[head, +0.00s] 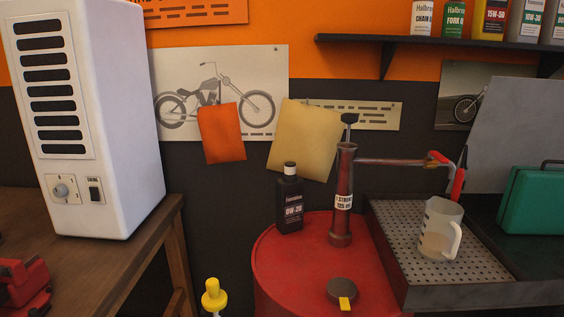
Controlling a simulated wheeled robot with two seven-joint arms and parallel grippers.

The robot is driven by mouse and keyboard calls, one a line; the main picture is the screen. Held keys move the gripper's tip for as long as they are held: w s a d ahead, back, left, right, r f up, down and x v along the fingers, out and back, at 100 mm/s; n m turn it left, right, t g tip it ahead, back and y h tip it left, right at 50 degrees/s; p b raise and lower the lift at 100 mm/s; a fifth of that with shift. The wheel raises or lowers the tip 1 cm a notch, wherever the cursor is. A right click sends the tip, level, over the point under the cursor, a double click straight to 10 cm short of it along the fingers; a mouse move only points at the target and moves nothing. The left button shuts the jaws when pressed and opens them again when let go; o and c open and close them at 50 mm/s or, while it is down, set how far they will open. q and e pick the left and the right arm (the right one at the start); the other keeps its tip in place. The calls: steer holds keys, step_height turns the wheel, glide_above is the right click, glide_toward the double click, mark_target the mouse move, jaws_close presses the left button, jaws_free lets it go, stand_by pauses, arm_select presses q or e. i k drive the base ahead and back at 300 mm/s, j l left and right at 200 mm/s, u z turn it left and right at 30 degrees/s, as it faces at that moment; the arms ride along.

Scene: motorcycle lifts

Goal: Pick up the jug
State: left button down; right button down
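The jug (438,230) is a translucent, whitish measuring jug with a handle on its right side. It stands upright on a perforated metal drain tray (390,218) at the right, and its lower part looks slightly brownish. Neither of my grippers shows in the head view, so I cannot see their state.
A red drum (275,262) carries a black bottle (289,200) and a hand pump (343,200). The pump's red-tipped nozzle (455,180) hangs close behind the jug. A green case (535,208) stands right of the jug. A white heater (85,120) stands on a wooden bench (120,262).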

mark_target(439, 235)
steer(key=z, duration=2.35)
steer(key=k+j, duration=0.15)
steer(key=k, duration=0.25)
steer(key=k+j, duration=0.15)
steer(key=k, duration=0.2)
